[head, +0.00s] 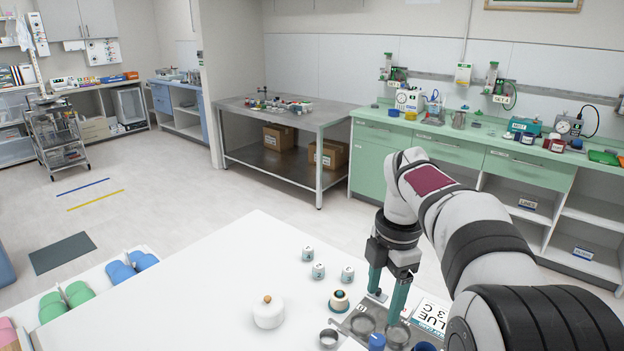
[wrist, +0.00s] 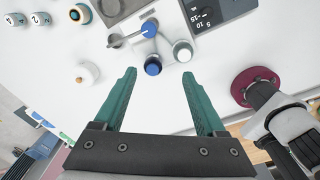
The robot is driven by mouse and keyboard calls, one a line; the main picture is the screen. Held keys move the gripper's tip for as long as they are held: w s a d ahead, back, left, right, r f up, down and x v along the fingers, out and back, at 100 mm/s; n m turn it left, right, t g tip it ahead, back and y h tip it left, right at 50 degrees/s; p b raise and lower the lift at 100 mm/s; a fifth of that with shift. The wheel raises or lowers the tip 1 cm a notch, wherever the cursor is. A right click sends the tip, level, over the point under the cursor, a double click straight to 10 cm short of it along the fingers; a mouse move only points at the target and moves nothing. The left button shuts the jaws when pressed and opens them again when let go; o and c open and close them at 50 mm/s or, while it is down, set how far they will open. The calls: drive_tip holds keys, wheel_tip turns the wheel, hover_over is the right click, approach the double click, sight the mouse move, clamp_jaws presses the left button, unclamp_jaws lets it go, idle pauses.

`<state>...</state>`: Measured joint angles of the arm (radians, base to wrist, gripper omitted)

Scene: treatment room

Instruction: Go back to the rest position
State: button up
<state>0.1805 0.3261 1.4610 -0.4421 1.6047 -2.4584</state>
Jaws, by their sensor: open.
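My gripper (head: 386,304) hangs over the right part of the white table, fingers pointing down. Its two teal fingers are spread wide with nothing between them. In the wrist view my gripper (wrist: 158,75) is also open and empty. Ahead of its fingertips stand a blue-topped item (wrist: 152,67) and a white-and-green round item (wrist: 183,51), apart from the fingers. Another blue top (wrist: 149,29) is just beyond. In the head view my arm hides part of the table's right side.
The white table (head: 190,300) holds a white lidded jar (head: 268,314), several small numbered pots (head: 318,271), a dark-ringed item (head: 339,300), a steel cup (head: 328,339) and a metal tray (head: 362,310). A dark scale-marked device (wrist: 215,12) is near. The table's left part is clear.

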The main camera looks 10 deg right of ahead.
drive_tip(key=s+a+f+m, duration=0.2)
drive_tip(key=s+a+m, duration=0.1)
drive_tip(key=s+m, duration=0.5)
drive_tip(key=s+a+f+m+y, duration=0.1)
drive_tip(key=s+a+f+m, duration=0.1)
drive_tip(key=s+m, duration=0.7)
drive_tip(key=s+a+f+m, duration=0.2)
drive_tip(key=s+a+m, duration=0.3)
drive_tip(key=s+m, duration=0.4)
drive_tip(key=shift+s, duration=0.65)
